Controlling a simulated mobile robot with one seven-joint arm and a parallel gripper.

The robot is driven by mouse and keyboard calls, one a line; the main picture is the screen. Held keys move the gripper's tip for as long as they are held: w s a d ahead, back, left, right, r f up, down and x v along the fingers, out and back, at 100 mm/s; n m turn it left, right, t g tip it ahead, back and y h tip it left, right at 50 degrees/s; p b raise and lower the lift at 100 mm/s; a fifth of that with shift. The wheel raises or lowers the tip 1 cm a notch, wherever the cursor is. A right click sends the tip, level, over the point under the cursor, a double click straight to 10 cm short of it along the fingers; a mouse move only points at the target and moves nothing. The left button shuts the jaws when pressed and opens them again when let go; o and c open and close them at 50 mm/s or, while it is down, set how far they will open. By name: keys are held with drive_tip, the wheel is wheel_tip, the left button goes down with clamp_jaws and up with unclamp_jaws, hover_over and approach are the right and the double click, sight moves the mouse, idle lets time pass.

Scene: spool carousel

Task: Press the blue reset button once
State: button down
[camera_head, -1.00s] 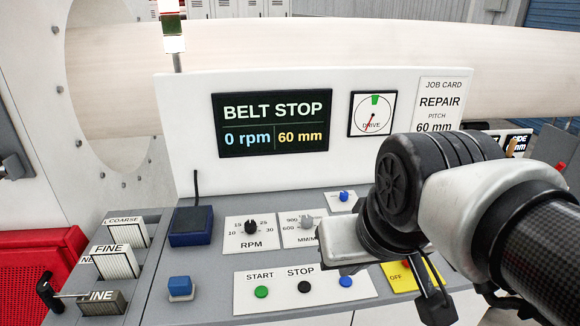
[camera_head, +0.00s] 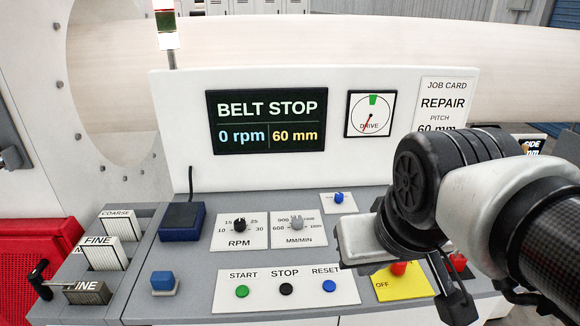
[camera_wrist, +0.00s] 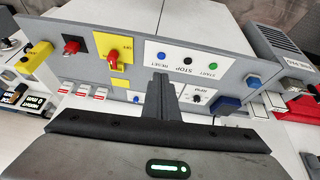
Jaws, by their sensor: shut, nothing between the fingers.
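The blue reset button (camera_head: 329,286) is a small round button under the printed word RESET, at the right end of a white plate that also bears the green start button (camera_head: 242,292) and black stop button (camera_head: 286,289). In the wrist view the reset button (camera_wrist: 161,57) lies just beyond the fingertips, seen upside down. My gripper (camera_head: 455,302) hangs to the right of the button in the head view, partly hidden by my wrist. In the wrist view my gripper (camera_wrist: 161,77) is shut and empty. I see no contact with the button.
A yellow OFF plate with a red switch (camera_head: 398,268) stands right of the buttons. A blue square button (camera_head: 162,280), a dark blue box (camera_head: 182,222) and a small blue knob (camera_head: 339,197) are nearby. The display (camera_head: 268,121) reads BELT STOP, 0 rpm, 60 mm.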

wheel_tip(320, 180, down, 4)
drive_tip(key=w+d+n+g+h+b, duration=0.1)
drive_tip(key=w+d+n+h+b, duration=0.1)
drive_tip(key=n, duration=0.1)
drive_tip(key=n+t+h+b, duration=0.1)
drive_tip(key=n+h+b, duration=0.3)
drive_tip(key=n, duration=0.9)
hover_over(325, 288)
wheel_tip(325, 288, down, 12)
drive_tip(key=h, duration=0.1)
drive_tip(key=shift+r+p, duration=0.25)
drive_tip(key=shift+p, duration=0.05)
wheel_tip(325, 288, down, 9)
drive_tip(key=b, duration=0.7)
drive_tip(key=shift+d+r, duration=0.1)
drive_tip(key=shift+b, duration=0.3)
drive_tip(key=shift+f+b, duration=0.35)
drive_tip(key=shift+f, duration=0.05)
